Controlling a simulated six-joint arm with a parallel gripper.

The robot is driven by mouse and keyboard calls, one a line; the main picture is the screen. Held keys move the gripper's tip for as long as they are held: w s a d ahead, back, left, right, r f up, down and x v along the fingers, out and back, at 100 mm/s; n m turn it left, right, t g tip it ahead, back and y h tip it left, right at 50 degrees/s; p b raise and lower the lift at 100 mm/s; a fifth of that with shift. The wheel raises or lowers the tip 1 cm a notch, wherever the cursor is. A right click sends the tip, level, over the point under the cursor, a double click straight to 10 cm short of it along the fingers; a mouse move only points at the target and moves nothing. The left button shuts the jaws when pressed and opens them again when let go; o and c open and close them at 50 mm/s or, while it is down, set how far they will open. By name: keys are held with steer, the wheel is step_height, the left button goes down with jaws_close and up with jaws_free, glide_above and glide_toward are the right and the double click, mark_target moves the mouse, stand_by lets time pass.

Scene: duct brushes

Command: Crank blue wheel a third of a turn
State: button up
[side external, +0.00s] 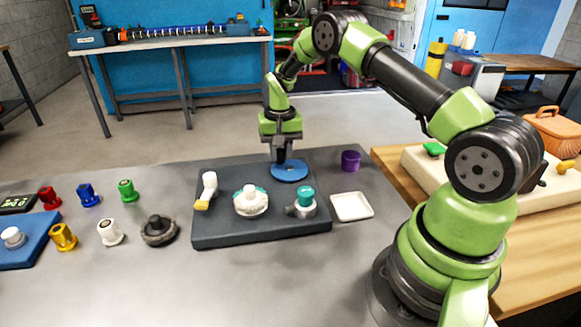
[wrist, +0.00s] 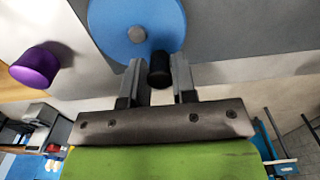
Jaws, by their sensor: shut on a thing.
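The blue wheel (side external: 290,173) is a flat disc on the far right part of a dark grey board (side external: 215,233). In the wrist view the blue wheel (wrist: 112,40) has a grey hub (wrist: 138,34) and a black crank knob (wrist: 159,69) near its rim. My gripper (wrist: 158,75) has its two fingers on either side of the black knob, shut on it. In the side external view my gripper (side external: 278,158) points down over the wheel's far left edge and hides the knob.
The board also carries a white lever with a yellow tip (side external: 207,190), a white dial (side external: 250,202) and a teal-topped valve (side external: 303,203). A purple cup (side external: 351,160) and a white tray (side external: 352,206) stand to the right. Several coloured knobs stand to the left.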

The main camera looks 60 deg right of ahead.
steer(key=o, duration=0.6)
steer(key=shift+r, duration=3.5)
